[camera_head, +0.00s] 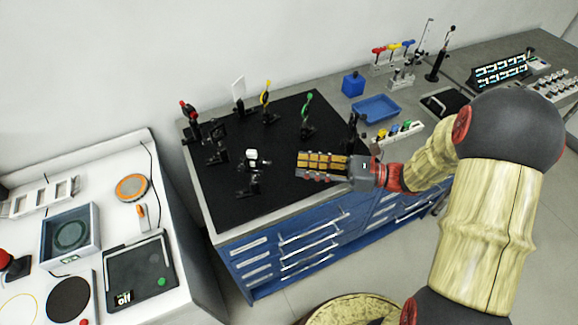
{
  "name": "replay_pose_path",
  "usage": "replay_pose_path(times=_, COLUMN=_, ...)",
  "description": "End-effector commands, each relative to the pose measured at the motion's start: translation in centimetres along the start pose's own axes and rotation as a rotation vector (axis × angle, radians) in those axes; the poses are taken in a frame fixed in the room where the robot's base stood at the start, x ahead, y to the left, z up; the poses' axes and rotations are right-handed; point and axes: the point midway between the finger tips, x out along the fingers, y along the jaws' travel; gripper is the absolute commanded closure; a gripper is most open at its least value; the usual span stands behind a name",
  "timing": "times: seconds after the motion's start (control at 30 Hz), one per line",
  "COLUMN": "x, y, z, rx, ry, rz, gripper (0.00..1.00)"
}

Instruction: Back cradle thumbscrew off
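Several small black mounts stand on the black breadboard (290,198). A mount with a white block (252,156) on top is left of my gripper, and a low black mount (254,184) is just in front of it. Another dark mount (216,152) stands farther back left. I cannot tell which of these is the cradle, and no thumbscrew can be made out at this size. My gripper (300,165) is above the right part of the breadboard, pointing left with its yellow-padded fingers. It is apart from the white-topped mount. The gap between the fingers is not clear.
Posts with red (188,110), yellow (265,92) and green (308,98) tops and a white plate (238,88) line the breadboard's back. A blue tray (376,108) and blue box (353,84) are at the back right. A white bench (100,210) is at left.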

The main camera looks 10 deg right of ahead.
Motion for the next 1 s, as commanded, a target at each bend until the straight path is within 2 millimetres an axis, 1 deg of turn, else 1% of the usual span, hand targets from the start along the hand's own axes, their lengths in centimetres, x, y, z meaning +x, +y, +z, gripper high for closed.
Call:
replay_pose_path(times=0.17, x=1.6, y=0.1, z=-0.2, rx=0.011, ry=0.004, rz=0.006, gripper=0.69)
replay_pose_path(times=0.4, x=5.3, y=0.2, z=-0.3, rx=0.01, ry=0.006, rz=0.007, gripper=0.69)
replay_pose_path(times=0.6, x=7.3, y=0.2, z=-0.2, rx=0.01, ry=0.006, rz=0.005, gripper=0.69)
replay_pose_path(times=0.73, x=7.7, y=0.1, z=-0.2, rx=0.01, ry=0.006, rz=0.003, gripper=0.69)
replay_pose_path(times=0.97, x=7.8, y=0.1, z=-0.2, rx=0.01, ry=0.006, rz=0.003, gripper=0.69)
replay_pose_path(times=1.0, x=7.8, y=0.1, z=-0.2, rx=0.01, ry=0.006, rz=0.003, gripper=0.71)
